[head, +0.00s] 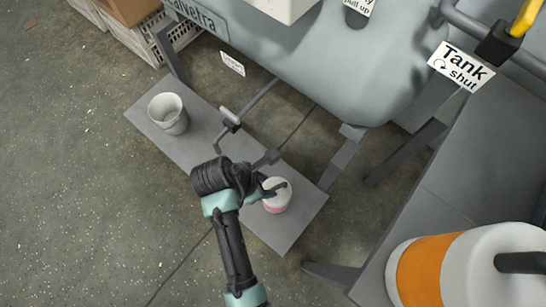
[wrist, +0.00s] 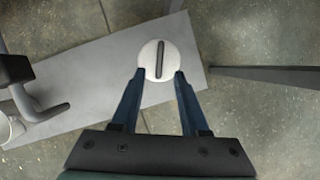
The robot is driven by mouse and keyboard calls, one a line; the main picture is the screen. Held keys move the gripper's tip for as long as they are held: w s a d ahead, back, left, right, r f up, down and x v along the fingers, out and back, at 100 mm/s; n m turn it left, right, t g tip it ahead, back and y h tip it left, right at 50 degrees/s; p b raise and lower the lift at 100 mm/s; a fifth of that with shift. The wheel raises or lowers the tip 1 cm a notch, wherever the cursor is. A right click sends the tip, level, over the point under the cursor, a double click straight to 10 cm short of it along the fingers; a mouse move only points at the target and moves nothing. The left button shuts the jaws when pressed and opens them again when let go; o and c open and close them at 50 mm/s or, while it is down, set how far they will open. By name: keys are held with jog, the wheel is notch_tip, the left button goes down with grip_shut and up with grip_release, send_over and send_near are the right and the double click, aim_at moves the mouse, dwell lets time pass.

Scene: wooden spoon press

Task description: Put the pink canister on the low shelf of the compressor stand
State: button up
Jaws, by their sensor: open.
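The pink canister (head: 277,196) has a white lid and a pink band, and stands upright on the low shelf (head: 292,232) of the compressor stand, near the shelf's right end. In the wrist view its round white lid (wrist: 150,60) with a dark bar across it shows from above. My gripper (head: 270,187) is open, with a finger on either side of the canister's near edge in the wrist view (wrist: 158,75). I cannot tell whether the fingers touch it. Part of the canister's side is hidden behind my gripper in the head view.
A grey cup (head: 168,113) stands on the shelf's left part. A drain pipe with a lever (head: 232,121) hangs between cup and canister. The grey tank (head: 330,70) is above. An orange and white container (head: 470,268) stands on a grey surface at right.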

jog(key=shift+p+v, duration=0.6)
jog(key=shift+v, duration=1.2)
